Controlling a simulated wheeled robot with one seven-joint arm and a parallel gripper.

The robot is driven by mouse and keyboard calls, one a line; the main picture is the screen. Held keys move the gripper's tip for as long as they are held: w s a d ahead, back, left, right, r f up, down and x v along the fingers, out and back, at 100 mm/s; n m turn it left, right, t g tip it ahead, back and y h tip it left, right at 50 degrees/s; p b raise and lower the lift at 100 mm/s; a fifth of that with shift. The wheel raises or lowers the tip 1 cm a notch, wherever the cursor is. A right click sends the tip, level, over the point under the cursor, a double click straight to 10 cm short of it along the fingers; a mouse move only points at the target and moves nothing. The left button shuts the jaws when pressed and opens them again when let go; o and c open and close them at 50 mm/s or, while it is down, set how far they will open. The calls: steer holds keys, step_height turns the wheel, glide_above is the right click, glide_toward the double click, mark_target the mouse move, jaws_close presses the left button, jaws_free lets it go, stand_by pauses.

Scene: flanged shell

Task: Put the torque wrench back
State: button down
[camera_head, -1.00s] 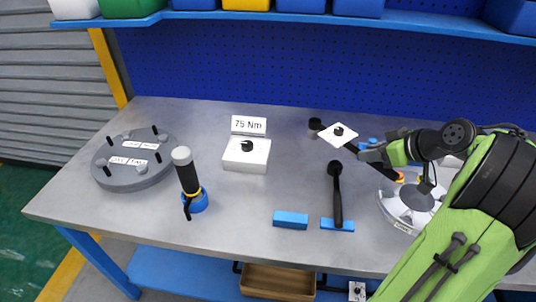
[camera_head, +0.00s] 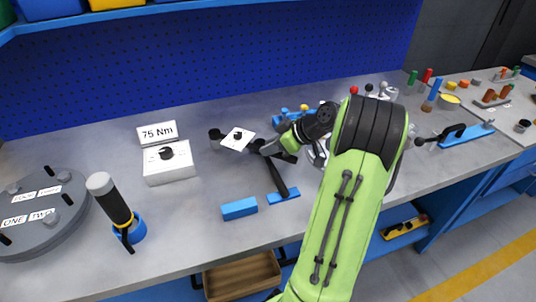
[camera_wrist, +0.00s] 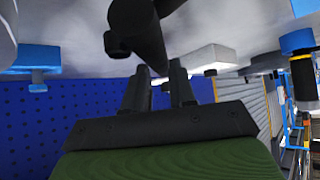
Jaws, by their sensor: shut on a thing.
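The torque wrench (camera_head: 276,178) is a long black tool. It slants over the worktop, its near end at a low blue block (camera_head: 284,196); I cannot tell whether it touches the block. My gripper (camera_head: 265,148) is shut at the wrench's far end. In the wrist view, the dark fingers (camera_wrist: 160,88) close on a black tapered shaft (camera_wrist: 150,40) with a side knob. The exact contact is hidden by the fingers and partly dark. A second blue block (camera_head: 239,209) lies to the left, bare.
A white box (camera_head: 168,165) with a black knob stands by a "75 Nm" sign (camera_head: 157,132). A white plate (camera_head: 238,139) with a black knob is close left of my gripper. A black-handled tool (camera_head: 115,208) stands upright front left, beside a grey flanged disc (camera_head: 40,225).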

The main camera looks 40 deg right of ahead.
steer(key=shift+f, duration=0.7)
steer(key=shift+f+b, duration=0.45)
steer(key=c, duration=0.9)
jaws_free()
